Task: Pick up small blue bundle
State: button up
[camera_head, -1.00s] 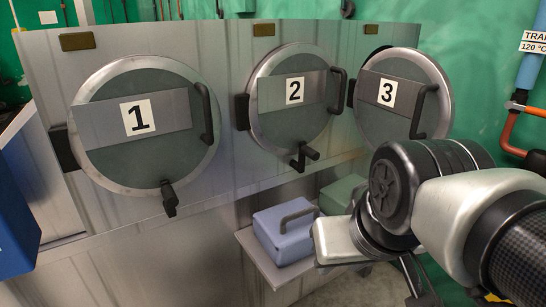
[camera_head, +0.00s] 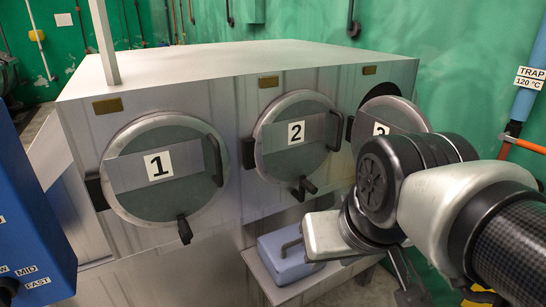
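I see nothing that is clearly a small blue bundle. A light blue box-like item (camera_head: 283,262) with a dark handle sits on a low shelf below the drum doors; my arm hides its right part. I cannot tell whether it is the bundle. My gripper (camera_head: 410,290) is at the bottom right, to the right of the blue item and apart from it. Only dark finger parts show, running to the bottom edge, so its opening cannot be told.
Drum doors 1 (camera_head: 168,196), 2 (camera_head: 297,155) and 3 (camera_head: 390,110) are on a grey metal housing (camera_head: 230,65). Door 3 stands ajar, with a dark opening behind it. A blue control box (camera_head: 35,215) is close on the left. Pipes run down the right wall.

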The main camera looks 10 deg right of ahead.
aim_at(282, 251)
jog(key=i+l+z, duration=0.1)
jog(key=z, duration=0.35)
jog(key=i+z, duration=0.45)
jog(key=k+j, duration=0.05)
jog(key=k, duration=0.1)
